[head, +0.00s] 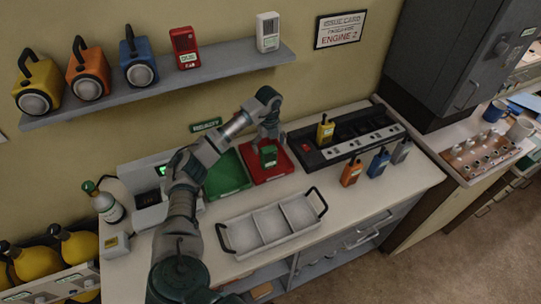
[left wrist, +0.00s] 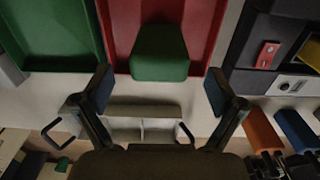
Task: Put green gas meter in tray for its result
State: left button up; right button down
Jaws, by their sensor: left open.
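The green gas meter (head: 268,157) stands in the red tray (head: 287,166) on the counter. The green tray (head: 228,178) lies just left of the red one and looks empty. My left gripper (head: 268,137) is above and behind the meter, pointing down. In the left wrist view the open fingers of my left gripper (left wrist: 158,90) are spread wide with nothing between them. The meter (left wrist: 160,54) is ahead of the fingertips there, apart from them, within the red tray (left wrist: 205,18). My right gripper is not in view.
A lit-screen test station (head: 150,205) and a gas cylinder (head: 108,205) stand left. A three-compartment white carrier (head: 268,231) sits in front. A black charger (head: 345,138) holds a yellow radio (head: 325,130); orange, blue and grey radios stand before it. A shelf (head: 190,77) hangs above.

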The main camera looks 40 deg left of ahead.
pick_arm(q)
notch_tip(320, 180, up, 6)
jog(key=shift+f, duration=0.2)
jog(key=shift+d+r, duration=0.15)
jog(key=shift+r, duration=0.05)
jog(key=shift+d+r, duration=0.1)
jog(key=shift+d, duration=0.05)
jog(key=shift+a, duration=0.4)
jog(key=shift+f, duration=0.2)
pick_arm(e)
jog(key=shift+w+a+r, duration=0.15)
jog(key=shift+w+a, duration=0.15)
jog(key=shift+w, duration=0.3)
